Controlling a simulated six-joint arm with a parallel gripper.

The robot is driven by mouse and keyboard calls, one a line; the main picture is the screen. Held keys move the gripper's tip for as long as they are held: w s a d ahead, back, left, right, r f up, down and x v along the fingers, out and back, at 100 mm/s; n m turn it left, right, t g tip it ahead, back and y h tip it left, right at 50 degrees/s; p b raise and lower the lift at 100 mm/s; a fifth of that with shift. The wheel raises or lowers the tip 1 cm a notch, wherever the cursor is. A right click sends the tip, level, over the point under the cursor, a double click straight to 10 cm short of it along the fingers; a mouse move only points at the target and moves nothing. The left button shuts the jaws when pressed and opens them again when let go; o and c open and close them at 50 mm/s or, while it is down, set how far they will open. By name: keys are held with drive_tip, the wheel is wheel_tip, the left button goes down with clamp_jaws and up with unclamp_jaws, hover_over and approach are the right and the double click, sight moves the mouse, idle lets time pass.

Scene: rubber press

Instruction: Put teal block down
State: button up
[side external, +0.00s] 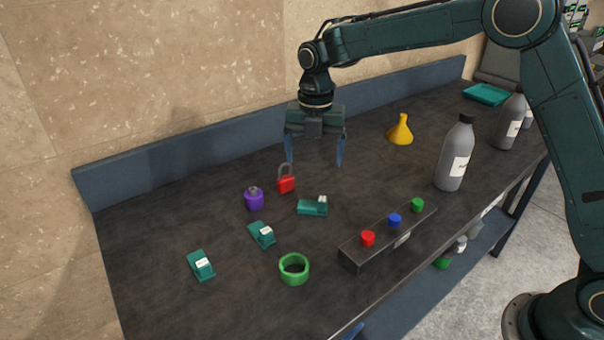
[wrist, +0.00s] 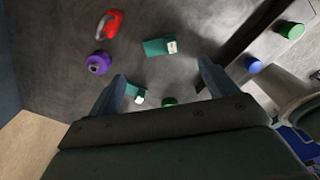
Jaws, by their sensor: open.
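Three teal blocks with white labels lie on the dark worktop. One teal block (side external: 310,208) is nearest my gripper, a second teal block (side external: 262,235) lies left of it, and a third teal block (side external: 201,266) is farthest left. My gripper (side external: 315,163) is open and empty, fingers pointing down, raised above the worktop near the red padlock. In the wrist view, one teal block (wrist: 156,47) shows beyond the open fingers, apart from them. Another teal block (wrist: 133,90) shows partly between the fingers.
A red padlock (side external: 286,184), purple weight-like object (side external: 254,200) and green ring (side external: 294,270) sit near the blocks. A dark bar (side external: 370,250) with red, blue and green knobs stands to the right. A yellow funnel (side external: 400,131) and grey bottle (side external: 453,158) are farther right.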

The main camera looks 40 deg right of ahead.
idle(0.3)
drive_tip(key=s+d+r+m+t, duration=0.1)
drive_tip(key=s+d+r+m, duration=0.2)
drive_tip(key=s+r+m, duration=0.4)
drive_tip(key=s+d+r+m+t, duration=0.25)
drive_tip(key=s+r+m, duration=0.35)
drive_tip(key=s, duration=0.3)
drive_tip(key=s+d+f+m+t, duration=0.1)
drive_tip(key=s+d+m, duration=0.1)
drive_tip(key=s+m, duration=0.5)
drive_tip(key=s+d+f+m+t, duration=0.1)
drive_tip(key=s+d+m, duration=0.1)
drive_tip(key=s+m, duration=0.5)
drive_tip(key=shift+s+f, duration=0.2)
drive_tip(key=shift+s, duration=1.65)
